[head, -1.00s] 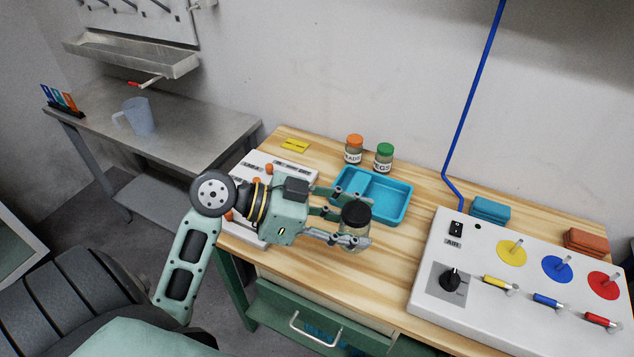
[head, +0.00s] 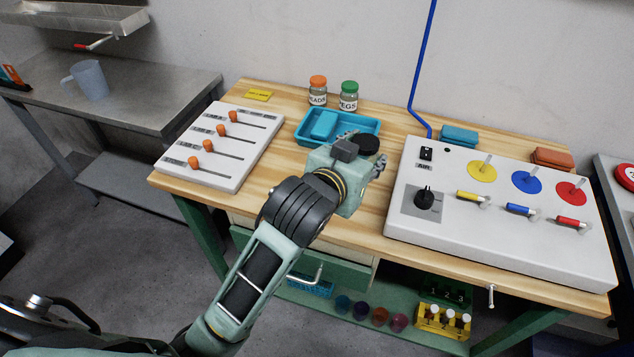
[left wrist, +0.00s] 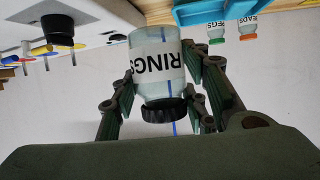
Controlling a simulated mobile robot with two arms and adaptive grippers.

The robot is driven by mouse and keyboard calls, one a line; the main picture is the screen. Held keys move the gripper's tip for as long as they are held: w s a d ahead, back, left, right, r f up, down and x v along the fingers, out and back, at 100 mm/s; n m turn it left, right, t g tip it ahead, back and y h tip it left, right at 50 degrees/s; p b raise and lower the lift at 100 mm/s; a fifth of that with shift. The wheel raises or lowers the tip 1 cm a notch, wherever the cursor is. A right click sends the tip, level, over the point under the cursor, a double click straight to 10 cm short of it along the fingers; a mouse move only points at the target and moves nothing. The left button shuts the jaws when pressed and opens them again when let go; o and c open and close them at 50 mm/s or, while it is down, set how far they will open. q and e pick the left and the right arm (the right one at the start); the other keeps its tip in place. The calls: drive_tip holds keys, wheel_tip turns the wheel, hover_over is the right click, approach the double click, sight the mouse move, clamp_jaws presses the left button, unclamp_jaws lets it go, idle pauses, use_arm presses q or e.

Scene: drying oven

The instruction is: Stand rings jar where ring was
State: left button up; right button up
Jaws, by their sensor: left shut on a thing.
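The rings jar (left wrist: 157,65), clear with a black lid and a white label reading RINGS, is held between the fingers of my left gripper (left wrist: 162,95). The wrist view shows it upside down. In the head view my left gripper (head: 367,152) is over the workbench, between the blue tray and the white panel. Only the jar's black lid (head: 367,144) shows there; its body is hidden behind the gripper, so I cannot tell how high its base is. The BEADS jar (head: 318,92) with an orange lid and PEGS jar (head: 348,96) with a green lid stand behind the tray.
The blue tray (head: 300,137) is close behind the gripper. The white panel (head: 398,212) with knob and coloured discs is to the right, the slider board (head: 190,180) to the left. A yellow card (head: 258,95) lies at the back left.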

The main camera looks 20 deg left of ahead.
use_arm(q)
drive_tip(key=w+a+f, duration=0.1)
drive_tip(key=a+f, duration=0.1)
drive_tip(key=a, duration=0.1)
drive_tip(key=w+a+f, duration=0.1)
drive_tip(key=a+f, duration=0.1)
drive_tip(key=a, duration=0.2)
drive_tip(key=w+a+f, duration=0.1)
drive_tip(key=a+f, duration=0.1)
drive_tip(key=a, duration=0.1)
drive_tip(key=shift+w+a+f, duration=0.25)
drive_tip(key=shift+w, duration=0.15)
drive_tip(key=shift+a+f, duration=0.15)
drive_tip(key=shift+f, duration=0.05)
drive_tip(key=shift+f+p, duration=0.3)
drive_tip(key=shift+f, duration=1.6)
drive_tip(key=o, duration=1.2)
drive_tip(key=v, duration=1.2)
drive_tip(key=shift+b, duration=0.3)
